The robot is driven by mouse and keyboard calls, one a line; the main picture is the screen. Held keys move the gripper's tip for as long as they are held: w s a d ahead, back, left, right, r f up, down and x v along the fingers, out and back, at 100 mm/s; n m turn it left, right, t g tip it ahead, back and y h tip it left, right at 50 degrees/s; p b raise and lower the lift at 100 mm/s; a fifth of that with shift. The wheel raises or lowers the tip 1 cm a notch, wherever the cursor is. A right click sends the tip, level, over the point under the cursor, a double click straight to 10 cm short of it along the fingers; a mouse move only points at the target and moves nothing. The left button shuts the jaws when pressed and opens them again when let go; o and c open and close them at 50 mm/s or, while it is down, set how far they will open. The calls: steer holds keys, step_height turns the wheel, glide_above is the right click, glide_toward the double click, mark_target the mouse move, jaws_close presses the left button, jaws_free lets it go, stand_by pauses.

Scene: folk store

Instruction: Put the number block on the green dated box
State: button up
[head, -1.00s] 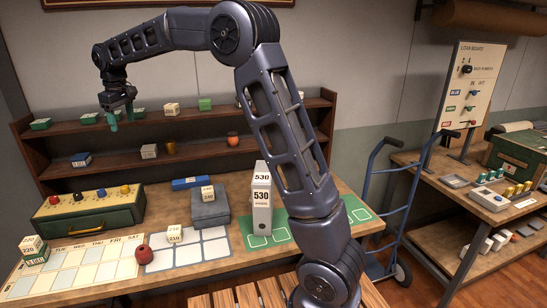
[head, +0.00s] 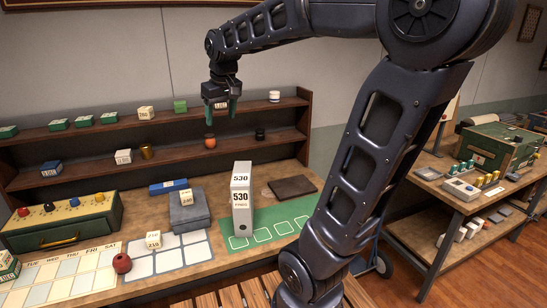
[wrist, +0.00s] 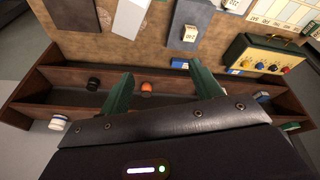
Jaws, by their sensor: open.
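My gripper (head: 221,108) is open and empty. It hangs in front of the right part of the shelf unit, above the workbench, and its green fingers also show in the wrist view (wrist: 160,82). White number blocks stand on a grey box (head: 186,197), on the white grid mat (head: 153,240), on the middle shelf (head: 123,157) and on the top shelf (head: 146,113). Small green boxes with labels (head: 58,125) stand on the top shelf at left. Another green box with a white label (head: 8,266) is cut off at the left edge. I cannot tell which is the dated one.
An orange pot (head: 210,142) and a brass pot (head: 146,151) stand on the shelf. A green drawer box (head: 62,222), a red pot (head: 122,263) and a grey case (head: 189,211) are on the bench.

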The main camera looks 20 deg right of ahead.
steer(key=s+d+f+m, duration=0.2)
steer(key=s+d+f, duration=0.2)
steer(key=s, duration=0.4)
steer(key=s+d+f+m+t, duration=0.1)
steer(key=s+d+f+m, duration=0.1)
steer(key=s+d+f, duration=0.3)
steer(key=s+d, duration=0.1)
steer(key=s, duration=0.1)
steer(key=shift+s+d+f+h, duration=0.25)
steer(key=shift+s+d+h, duration=0.05)
steer(key=shift+s+d, duration=0.1)
